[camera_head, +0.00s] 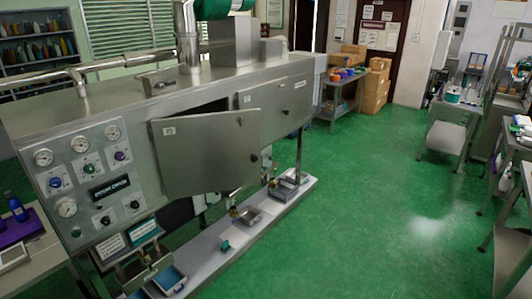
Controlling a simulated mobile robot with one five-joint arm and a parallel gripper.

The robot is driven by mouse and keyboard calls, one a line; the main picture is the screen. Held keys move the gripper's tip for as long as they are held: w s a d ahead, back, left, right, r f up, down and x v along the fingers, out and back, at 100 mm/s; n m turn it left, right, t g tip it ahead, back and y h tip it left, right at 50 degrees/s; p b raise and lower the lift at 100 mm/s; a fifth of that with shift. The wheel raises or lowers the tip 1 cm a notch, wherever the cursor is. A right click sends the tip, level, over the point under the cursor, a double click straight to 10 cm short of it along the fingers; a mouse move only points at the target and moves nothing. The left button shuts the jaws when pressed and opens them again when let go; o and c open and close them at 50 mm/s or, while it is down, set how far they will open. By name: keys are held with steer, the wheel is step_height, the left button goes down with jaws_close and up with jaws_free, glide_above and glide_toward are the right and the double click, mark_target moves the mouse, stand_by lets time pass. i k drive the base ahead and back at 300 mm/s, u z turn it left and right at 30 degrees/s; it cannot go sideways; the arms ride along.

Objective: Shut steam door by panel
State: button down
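The steam door is a flat grey metal panel (210,153) on the front of the long steel machine (88,112). It stands ajar, swung out toward the aisle, with a dark gap along its top edge. A dark round knob (253,158) sits near its right edge. A second, similar panel (275,98) farther along the machine looks closed. My gripper is not in the picture.
A control panel with gauges and knobs (92,170) is left of the door. A low white ledge (200,254) with small trays runs below. The green floor (370,190) to the right is clear. Tables (450,130) stand at the far right, cardboard boxes (374,90) at the back.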

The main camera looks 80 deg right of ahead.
mark_target(208, 153)
steer(key=k, duration=0.85)
steer(key=z, duration=0.8)
steer(key=i, duration=0.95)
